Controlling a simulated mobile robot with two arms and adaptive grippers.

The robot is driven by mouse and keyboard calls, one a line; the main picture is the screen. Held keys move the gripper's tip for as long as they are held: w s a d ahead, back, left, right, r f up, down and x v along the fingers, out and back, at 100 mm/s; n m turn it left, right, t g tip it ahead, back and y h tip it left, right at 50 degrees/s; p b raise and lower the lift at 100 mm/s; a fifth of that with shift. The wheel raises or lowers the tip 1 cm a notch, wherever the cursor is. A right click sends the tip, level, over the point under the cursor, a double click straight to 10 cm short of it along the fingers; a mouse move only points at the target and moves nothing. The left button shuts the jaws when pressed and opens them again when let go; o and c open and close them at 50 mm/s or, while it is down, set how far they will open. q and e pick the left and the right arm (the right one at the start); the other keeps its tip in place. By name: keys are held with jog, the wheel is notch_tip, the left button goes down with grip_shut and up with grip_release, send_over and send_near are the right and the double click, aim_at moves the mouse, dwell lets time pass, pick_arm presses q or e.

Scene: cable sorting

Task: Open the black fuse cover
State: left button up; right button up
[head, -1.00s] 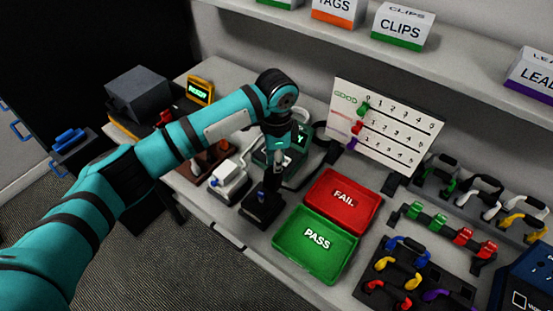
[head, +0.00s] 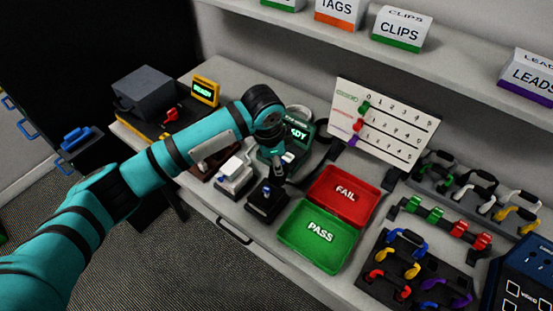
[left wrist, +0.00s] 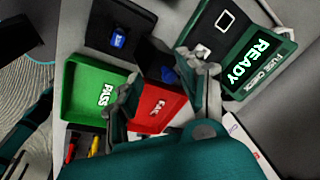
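The black fuse holder (head: 265,205) sits on the bench, left of the trays. In the left wrist view (left wrist: 118,25) its flat black top shows a blue fuse. A black piece, apparently the cover (left wrist: 155,58), stands up from its side edge, with a blue tab (left wrist: 168,75) at its end. My left gripper (left wrist: 160,72) is open, its fingers spread on either side of this piece; I see no clear grip. In the head view the left gripper (head: 280,178) is just behind and right of the holder. My right gripper is not in view.
The green PASS tray (head: 312,258) and red FAIL tray (head: 368,212) lie right of the holder. A white holder (head: 234,178) is to its left. The fuse checker (head: 302,132) reading READY stands behind. Cable racks (head: 455,262) fill the right side.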

pick_arm(q)
jog(key=v, duration=1.2)
dwell(0.3)
